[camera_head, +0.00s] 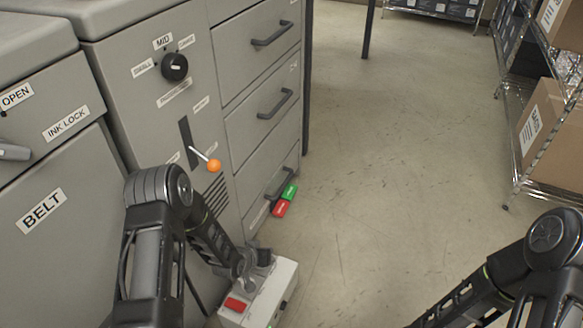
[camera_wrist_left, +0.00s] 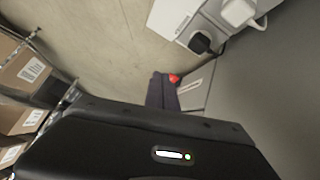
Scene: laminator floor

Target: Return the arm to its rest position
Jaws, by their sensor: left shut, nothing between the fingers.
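My left arm (camera_head: 160,230) comes in from the left in the head view and bends down beside the grey machine. Its lower end is near a white box (camera_head: 285,280) with a red switch (camera_head: 236,304); the fingers cannot be made out there. In the left wrist view my left gripper (camera_wrist_left: 162,92) shows as dark fingers, shut and empty, with a small red part (camera_wrist_left: 174,78) by the tips. Whether they touch it I cannot tell. My right arm (camera_head: 540,250) is at the lower right; its gripper is out of frame.
The grey machine (camera_head: 110,90) has a knob (camera_head: 175,67) and an orange-tipped lever (camera_head: 214,166). Green (camera_head: 290,191) and red (camera_head: 280,209) blocks are by the lowest drawer. A wire shelf (camera_head: 520,160) holds boxes at right. The middle floor is clear.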

